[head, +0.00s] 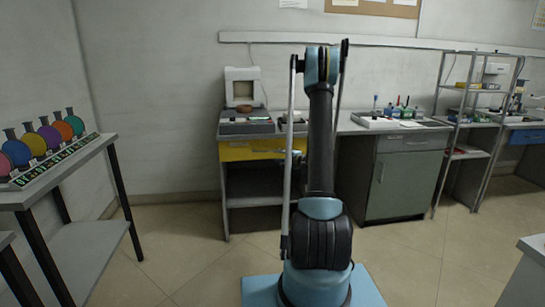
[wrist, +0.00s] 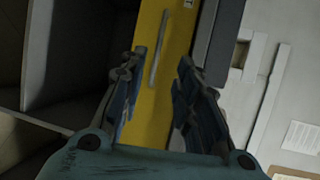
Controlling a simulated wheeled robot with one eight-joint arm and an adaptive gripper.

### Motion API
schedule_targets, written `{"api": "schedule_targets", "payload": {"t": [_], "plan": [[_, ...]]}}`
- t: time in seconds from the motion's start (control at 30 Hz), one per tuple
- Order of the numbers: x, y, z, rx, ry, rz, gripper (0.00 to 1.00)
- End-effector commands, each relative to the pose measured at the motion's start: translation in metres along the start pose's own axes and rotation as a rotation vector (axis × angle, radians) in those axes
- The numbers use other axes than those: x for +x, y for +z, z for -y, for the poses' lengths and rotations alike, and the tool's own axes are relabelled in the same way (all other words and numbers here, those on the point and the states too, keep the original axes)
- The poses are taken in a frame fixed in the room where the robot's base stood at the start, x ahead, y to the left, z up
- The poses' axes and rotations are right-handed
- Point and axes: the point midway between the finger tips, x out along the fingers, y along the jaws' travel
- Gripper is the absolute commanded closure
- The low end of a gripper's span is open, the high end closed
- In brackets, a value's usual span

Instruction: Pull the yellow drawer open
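The yellow drawer (head: 236,153) is the wide front under the left bench's top in the head view and looks shut. My arm stands in front of its right part. In the wrist view the drawer's yellow front (wrist: 166,85) runs up the picture, turned on its side, with a slim grey bar handle (wrist: 158,50). My gripper (wrist: 162,68) is open, one finger on each side of the handle in the picture. The fingers look apart from the handle; I cannot tell the remaining distance.
Open shelves (head: 250,199) lie under the drawer. A grey-green cabinet (head: 403,185) stands right of my arm, then a metal rack (head: 441,140). A side table (head: 105,145) with several coloured discs is at the left. The floor between is clear.

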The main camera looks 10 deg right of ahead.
Motion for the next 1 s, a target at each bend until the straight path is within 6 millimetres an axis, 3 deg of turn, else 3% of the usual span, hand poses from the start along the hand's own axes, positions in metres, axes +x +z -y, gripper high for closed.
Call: {"api": "schedule_targets", "payload": {"t": [0.17, 0.3, 0.8, 1.0], "plan": [[0.009, -0.023, -0.001, 0.004, -0.002, -0.025, 0.70], [0.030, -0.030, -0.001, 0.005, -0.002, -0.031, 0.70], [0.116, -0.036, 0.000, 0.006, -0.002, -0.034, 0.70], [0.142, -0.036, 0.000, 0.005, -0.002, -0.034, 0.70]]}}
